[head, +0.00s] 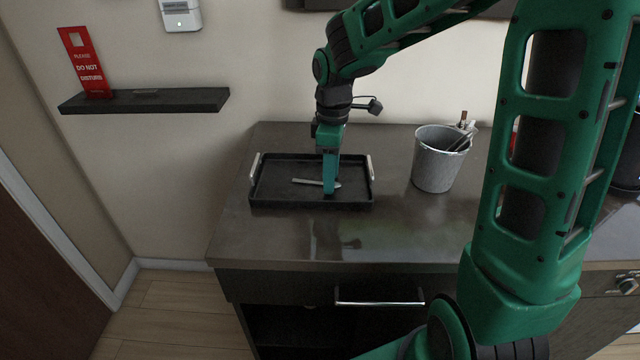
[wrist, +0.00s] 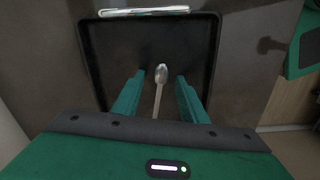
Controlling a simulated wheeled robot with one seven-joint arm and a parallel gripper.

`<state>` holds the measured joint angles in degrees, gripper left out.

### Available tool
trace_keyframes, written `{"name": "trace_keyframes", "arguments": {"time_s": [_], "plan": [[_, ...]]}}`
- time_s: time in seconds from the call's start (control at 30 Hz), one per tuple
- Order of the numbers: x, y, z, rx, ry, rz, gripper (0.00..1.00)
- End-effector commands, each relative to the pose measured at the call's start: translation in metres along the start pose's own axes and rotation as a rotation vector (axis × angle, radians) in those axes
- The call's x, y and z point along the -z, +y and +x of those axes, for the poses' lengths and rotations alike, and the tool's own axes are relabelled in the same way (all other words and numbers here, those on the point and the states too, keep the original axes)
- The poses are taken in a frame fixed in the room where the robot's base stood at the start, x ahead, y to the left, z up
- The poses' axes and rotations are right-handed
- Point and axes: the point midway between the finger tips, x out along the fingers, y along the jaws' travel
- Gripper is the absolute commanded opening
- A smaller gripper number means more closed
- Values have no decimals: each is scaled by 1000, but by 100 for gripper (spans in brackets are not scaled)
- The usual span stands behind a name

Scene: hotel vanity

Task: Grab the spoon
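A metal spoon (head: 306,182) lies in a black tray (head: 270,202) on the dark counter. In the wrist view the spoon (wrist: 160,82) lies lengthwise, with its bowl toward the tray's handled edge. My gripper (head: 331,190) reaches down into the tray over the spoon, near its right end in the head view. In the wrist view the two green fingers of my gripper (wrist: 160,84) are apart, one on each side of the spoon, with dark gaps between them and it. The far end of the spoon is hidden under my gripper's body.
The tray has raised walls and light metal handles (head: 255,166) at both ends. A grey bucket (head: 437,165) holding dark items stands to its right. A dark wall shelf (head: 145,101) with a red sign (head: 85,62) is at left. The counter in front is clear.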

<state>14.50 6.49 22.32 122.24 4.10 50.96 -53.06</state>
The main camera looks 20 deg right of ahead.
Motion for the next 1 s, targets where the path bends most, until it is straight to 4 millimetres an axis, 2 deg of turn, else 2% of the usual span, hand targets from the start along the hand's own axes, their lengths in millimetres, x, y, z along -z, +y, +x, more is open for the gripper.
{"name": "trace_keyframes", "arguments": {"time_s": [0.07, 0.2, 0.23, 0.67, 0.77, 0.97, 1.0], "plan": [[0, 0, 1, 0, 0, 0, 39], [0, 0, 1, 0, 0, 0, 6], [0, 0, 1, 1, 0, 0, 0], [0, 0, -3, 0, 0, 0, 0], [0, 0, -11, -1, 1, 0, 0], [1, 1, -43, -4, 2, 0, 0], [1, -8, -47, -4, 2, -3, 0]]}}
